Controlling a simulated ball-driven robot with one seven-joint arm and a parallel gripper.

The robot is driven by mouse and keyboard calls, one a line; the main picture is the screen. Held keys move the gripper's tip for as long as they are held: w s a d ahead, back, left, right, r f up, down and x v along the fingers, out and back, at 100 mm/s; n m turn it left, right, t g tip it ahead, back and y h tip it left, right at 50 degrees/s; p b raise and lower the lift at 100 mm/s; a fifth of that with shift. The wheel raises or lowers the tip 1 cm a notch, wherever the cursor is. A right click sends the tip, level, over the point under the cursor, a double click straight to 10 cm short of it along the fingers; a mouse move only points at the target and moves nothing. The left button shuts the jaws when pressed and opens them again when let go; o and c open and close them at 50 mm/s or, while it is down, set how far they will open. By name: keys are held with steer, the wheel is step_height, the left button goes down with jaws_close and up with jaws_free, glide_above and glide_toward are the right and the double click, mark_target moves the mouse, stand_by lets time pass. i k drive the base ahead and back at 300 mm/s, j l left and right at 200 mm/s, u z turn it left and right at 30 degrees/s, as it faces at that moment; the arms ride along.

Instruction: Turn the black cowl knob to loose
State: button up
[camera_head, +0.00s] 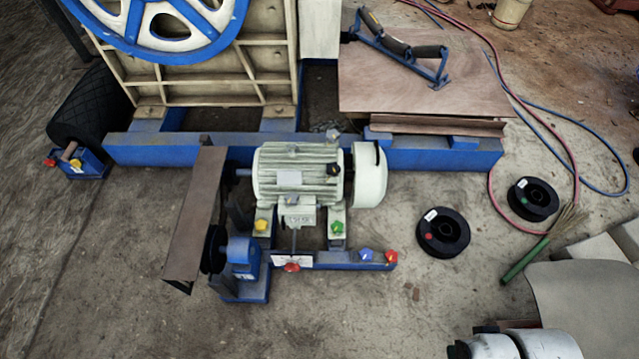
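A pale ribbed motor (290,172) stands in the middle of the view on a blue frame. The rounded white fan cowl (370,178) is at its right end. A small black knob (334,169) shows on the motor's front right side, just left of the cowl. I cannot read the black knob's setting. My gripper is not in view, and nothing is seen touching the knob.
Other knobs sit in front: yellow (261,225), green (337,227), blue (366,254) and red (391,256). A brown belt guard (196,212) rises left of the motor. Black spools (443,232) and hoses (493,190) lie right. The floor in front is mostly clear.

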mark_target(333, 169)
steer(key=i+j, duration=0.25)
steer(key=j, duration=0.15)
steer(key=i+j, duration=0.25)
steer(key=j, duration=0.2)
steer(key=i+j, duration=0.25)
steer(key=j, duration=0.15)
steer(key=i+j, duration=0.55)
steer(key=j, duration=0.3)
steer(key=l+z, duration=0.05)
